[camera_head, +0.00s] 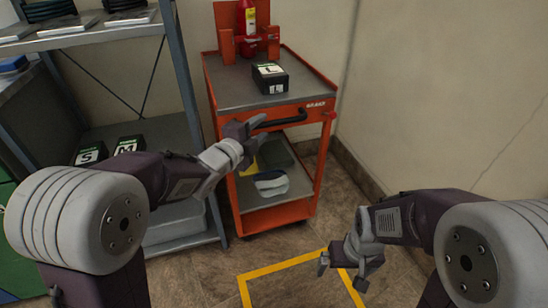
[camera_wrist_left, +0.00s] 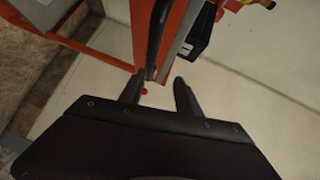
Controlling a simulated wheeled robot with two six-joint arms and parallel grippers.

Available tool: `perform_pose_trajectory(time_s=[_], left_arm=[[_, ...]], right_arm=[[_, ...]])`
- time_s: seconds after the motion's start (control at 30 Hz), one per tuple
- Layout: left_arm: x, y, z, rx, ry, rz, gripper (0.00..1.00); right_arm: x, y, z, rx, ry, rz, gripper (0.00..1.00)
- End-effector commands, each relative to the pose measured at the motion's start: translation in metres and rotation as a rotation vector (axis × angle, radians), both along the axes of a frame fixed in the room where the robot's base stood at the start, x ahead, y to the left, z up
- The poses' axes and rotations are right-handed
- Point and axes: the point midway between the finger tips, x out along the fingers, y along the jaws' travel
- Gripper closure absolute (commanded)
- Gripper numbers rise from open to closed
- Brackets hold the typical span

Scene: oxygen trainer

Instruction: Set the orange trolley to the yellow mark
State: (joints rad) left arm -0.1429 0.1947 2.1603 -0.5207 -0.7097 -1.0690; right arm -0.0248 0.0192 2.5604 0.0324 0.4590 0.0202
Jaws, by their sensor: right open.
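The orange trolley (camera_head: 318,150) stands upright against the back wall, beside the shelf, with a black handle (camera_head: 290,119) across its front top edge. The yellow mark (camera_head: 279,265) is a taped outline on the floor in front of it, partly hidden by my right gripper. My left gripper (camera_head: 248,130) is at the left end of the handle. In the left wrist view its two fingers (camera_wrist_left: 158,92) are apart, with the handle (camera_wrist_left: 156,35) just beyond their tips; I cannot tell whether they touch it. My right gripper (camera_head: 340,264) is open and empty above the mark.
A metal shelf (camera_head: 185,80) stands close on the left. The floor between trolley and mark is clear.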

Motion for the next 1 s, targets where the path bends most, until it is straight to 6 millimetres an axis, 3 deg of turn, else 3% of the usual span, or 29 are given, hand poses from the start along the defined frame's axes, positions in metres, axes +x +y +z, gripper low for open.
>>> perform_pose_trajectory(time_s=[0.03,0.3,0.7,1.0], left_arm=[[0.000,-0.002,-0.020,-0.001,0.002,-0.003,0.60],[0.002,-0.005,-0.021,-0.001,0.004,-0.006,0.60],[0.067,-0.039,-0.033,-0.002,0.005,-0.005,0.60],[0.079,-0.045,-0.033,-0.001,0.006,-0.004,0.60]], right_arm=[[0.000,0.000,-0.019,0.000,-0.001,0.000,0.00],[0.000,0.000,-0.020,0.000,-0.001,0.000,0.00],[0.000,0.000,-0.040,0.000,-0.001,0.000,0.00],[0.000,0.000,-0.041,0.000,-0.001,0.000,0.00]])
